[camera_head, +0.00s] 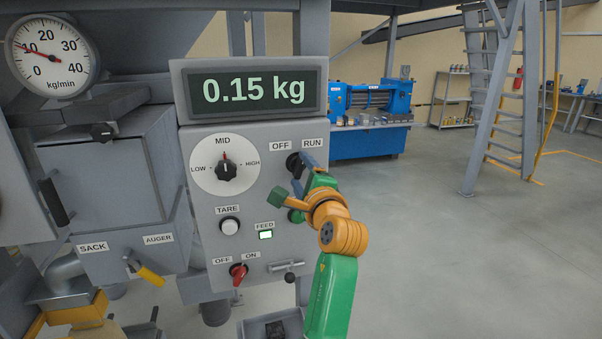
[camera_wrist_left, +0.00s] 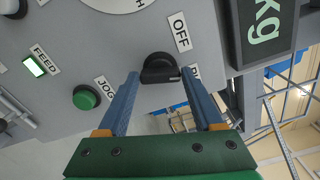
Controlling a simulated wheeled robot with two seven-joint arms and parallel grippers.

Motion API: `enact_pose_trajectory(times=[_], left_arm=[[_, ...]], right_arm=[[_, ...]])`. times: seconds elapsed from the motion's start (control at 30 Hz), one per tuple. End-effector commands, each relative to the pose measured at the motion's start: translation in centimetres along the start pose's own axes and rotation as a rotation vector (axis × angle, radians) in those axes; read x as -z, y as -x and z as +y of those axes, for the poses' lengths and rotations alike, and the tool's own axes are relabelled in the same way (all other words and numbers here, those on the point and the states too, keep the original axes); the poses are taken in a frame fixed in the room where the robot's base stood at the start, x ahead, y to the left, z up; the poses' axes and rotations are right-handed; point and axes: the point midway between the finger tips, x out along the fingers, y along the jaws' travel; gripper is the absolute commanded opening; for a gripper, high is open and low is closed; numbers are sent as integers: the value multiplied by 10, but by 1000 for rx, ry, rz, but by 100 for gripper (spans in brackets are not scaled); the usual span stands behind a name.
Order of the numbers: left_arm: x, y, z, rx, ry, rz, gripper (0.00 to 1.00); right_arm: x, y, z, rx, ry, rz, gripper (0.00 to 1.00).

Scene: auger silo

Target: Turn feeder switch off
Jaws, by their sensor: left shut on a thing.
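The black OFF/RUN switch knob (camera_head: 293,162) sits at the upper right of the grey control panel (camera_head: 262,200), under the OFF and RUN labels. My left gripper (camera_head: 302,170) is at this knob and hides part of it. In the left wrist view the knob (camera_wrist_left: 160,68) lies between the tips of my two blue fingers (camera_wrist_left: 160,80), which are shut on it. Its bar appears to lie toward the RUN label, which a finger partly covers. The green FEED lamp (camera_head: 265,235) is lit. My right gripper is not in view.
The panel also has the LOW-MID-HIGH dial (camera_head: 226,171), the white TARE button (camera_head: 230,226), the red OFF/ON switch (camera_head: 239,272) and a green JOG button (camera_wrist_left: 86,97). The display (camera_head: 253,90) reads 0.15 kg. Open floor lies to the right.

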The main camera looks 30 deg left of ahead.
Motion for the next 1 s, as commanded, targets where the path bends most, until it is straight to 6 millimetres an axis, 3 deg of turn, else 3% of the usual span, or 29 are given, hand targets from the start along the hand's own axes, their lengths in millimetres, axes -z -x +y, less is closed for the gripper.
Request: enact_pose_trajectory(times=[0.6,1.0], left_arm=[[-1,1,-5,17,565,4,12],[-2,1,-6,18,786,4,12]], right_arm=[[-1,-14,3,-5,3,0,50],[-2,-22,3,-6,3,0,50]])
